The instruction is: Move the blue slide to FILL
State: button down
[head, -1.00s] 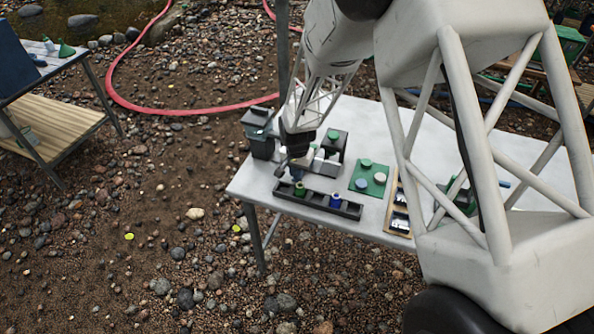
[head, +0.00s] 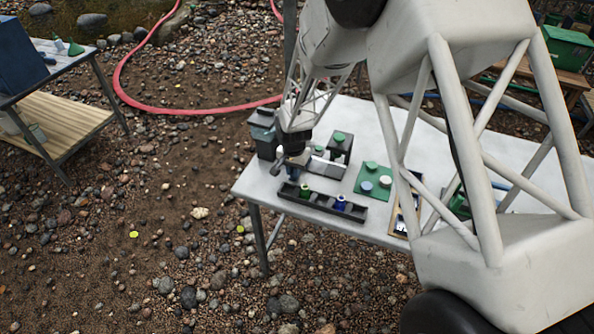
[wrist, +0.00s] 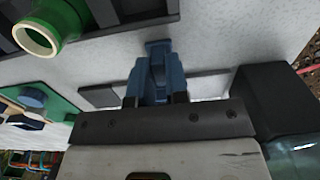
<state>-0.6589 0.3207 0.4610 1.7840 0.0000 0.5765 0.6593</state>
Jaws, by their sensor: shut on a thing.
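The blue slide (wrist: 152,70) is between the fingers of my gripper (wrist: 155,97) in the wrist view. My gripper is shut on it, low over the pale table. In the head view my gripper (head: 292,165) is at the table's left part, behind a black rack, and mostly hides the slide. A grey block unit with a green knob (head: 339,137) stands just right of it. No FILL marking can be read in either view.
The black rack (head: 352,212) holds a green and a blue piece in front of my gripper. A green board (head: 374,194) with round caps lies to the right. A dark bin (head: 262,120) stands close behind on the left. The table's front edge is near.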

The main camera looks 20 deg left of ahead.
jog(key=shift+a, duration=3)
jog(key=c, duration=1.2)
grip_release()
jog(key=shift+r, duration=0.1)
notch_tip(320, 180, up, 7)
